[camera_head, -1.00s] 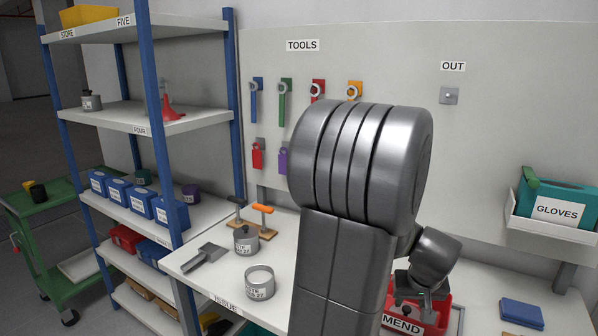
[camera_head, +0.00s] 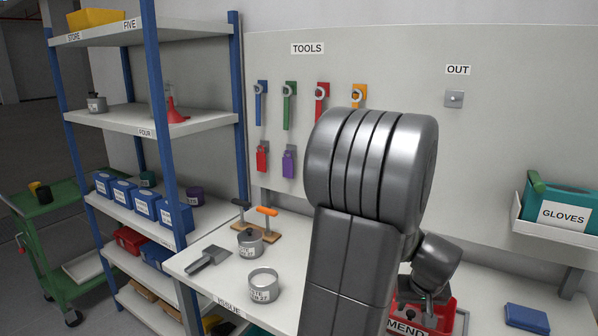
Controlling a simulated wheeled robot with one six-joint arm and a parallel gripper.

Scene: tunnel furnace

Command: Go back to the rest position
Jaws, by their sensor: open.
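My arm rises large in the middle of the view and bends over at the top. My gripper (camera_head: 424,302) shows small and dark below my wrist, over the red MEND box (camera_head: 440,317). It is open, and I see nothing held in it. Its fingertips are hard to make out against the box. I cannot tell whether it touches anything in the box.
The bench (camera_head: 212,287) holds a lidded pot (camera_head: 249,242), an open tin (camera_head: 264,286), a scraper (camera_head: 208,260) and a blue block (camera_head: 526,319). Tools hang on the back panel (camera_head: 420,65). Blue-post shelves (camera_head: 160,150) and a green trolley (camera_head: 58,240) stand left. My arm hides the bench's middle.

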